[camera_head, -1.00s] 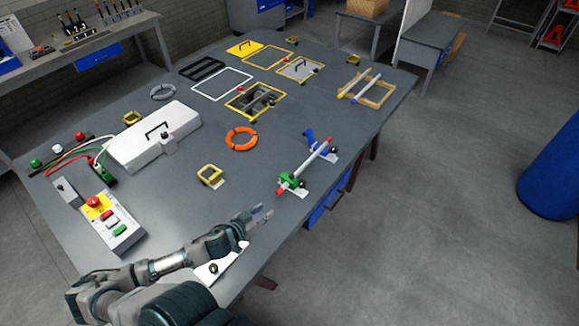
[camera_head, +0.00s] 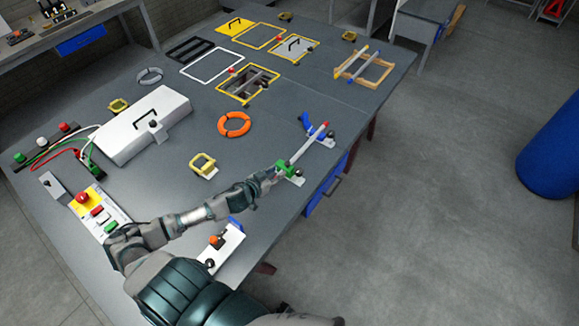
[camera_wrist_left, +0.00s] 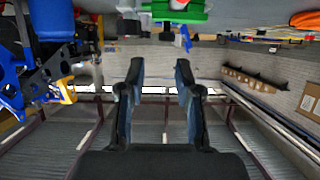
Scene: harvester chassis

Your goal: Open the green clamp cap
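The green clamp (camera_head: 287,170) stands near the table's right edge. The green clamp shows there at the top edge (camera_wrist_left: 176,12), beyond the fingertips and partly cut off. My right gripper is not in view.
A yellow bracket (camera_head: 203,165) and an orange ring (camera_head: 234,124) lie left of the clamps. A white box (camera_head: 140,127) and a control box (camera_head: 91,210) stand farther left. A white plate (camera_head: 226,251) with an orange knob lies near my left arm.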

